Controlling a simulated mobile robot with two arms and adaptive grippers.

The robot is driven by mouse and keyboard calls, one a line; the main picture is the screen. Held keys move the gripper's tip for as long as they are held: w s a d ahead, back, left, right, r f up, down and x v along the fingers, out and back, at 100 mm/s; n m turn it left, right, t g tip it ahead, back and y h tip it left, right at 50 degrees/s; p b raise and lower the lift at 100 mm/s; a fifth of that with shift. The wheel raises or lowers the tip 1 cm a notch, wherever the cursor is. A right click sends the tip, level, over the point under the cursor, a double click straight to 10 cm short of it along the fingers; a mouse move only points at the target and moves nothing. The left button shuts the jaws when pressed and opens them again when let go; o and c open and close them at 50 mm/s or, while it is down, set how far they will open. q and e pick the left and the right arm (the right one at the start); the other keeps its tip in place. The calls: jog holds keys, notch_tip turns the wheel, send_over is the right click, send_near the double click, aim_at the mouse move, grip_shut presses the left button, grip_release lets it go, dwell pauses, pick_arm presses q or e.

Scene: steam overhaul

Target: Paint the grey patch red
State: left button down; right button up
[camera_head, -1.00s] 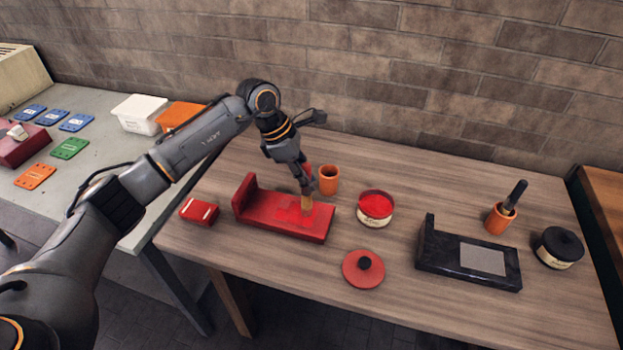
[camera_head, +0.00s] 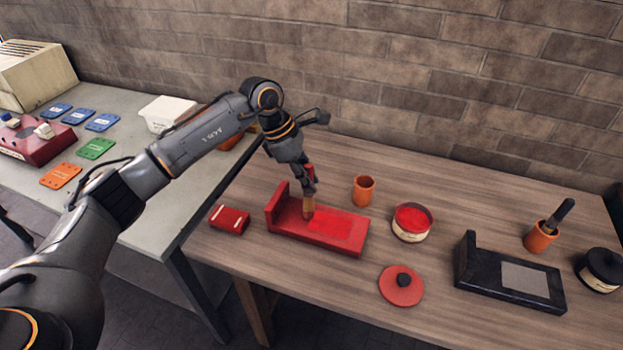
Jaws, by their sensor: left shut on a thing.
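A red L-shaped block (camera_head: 350,245) lies on the wooden table with its upright end at the left. Its flat top shows a brighter red area (camera_head: 345,229); I see no grey on it. My left gripper (camera_head: 309,182) is shut on a red-handled brush (camera_head: 309,206), held upright with its bristles at the block's top, near the left part. An open pot of red paint (camera_head: 412,221) stands to the right, its red lid (camera_head: 401,286) lying in front. A black L-shaped block (camera_head: 510,293) at the right bears a grey patch (camera_head: 525,278). My right gripper is not in view.
An empty orange cup (camera_head: 363,190) stands behind the red block. Another orange cup (camera_head: 540,238) holds a dark-handled brush (camera_head: 558,216), beside a black-lidded pot (camera_head: 603,269). A small red box (camera_head: 229,219) lies left. A grey bench (camera_head: 140,200) adjoins the table.

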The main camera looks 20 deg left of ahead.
aim_at(311, 166)
pick_arm(q)
jog(key=r, duration=0.1)
jog(key=r+p, duration=0.1)
jog(key=r, duration=0.2)
jog(key=shift+d+r, duration=0.35)
jog(key=shift+r, duration=0.05)
jog(key=shift+r+p, duration=0.3)
jog(key=shift+p, duration=0.15)
jog(key=shift+a+r+p, duration=0.2)
jog(key=shift+r+p, duration=0.2)
jog(key=shift+r, duration=0.3)
jog(key=shift+d+r, duration=0.1)
jog(key=shift+r, duration=0.55)
jog(key=shift+f, duration=0.1)
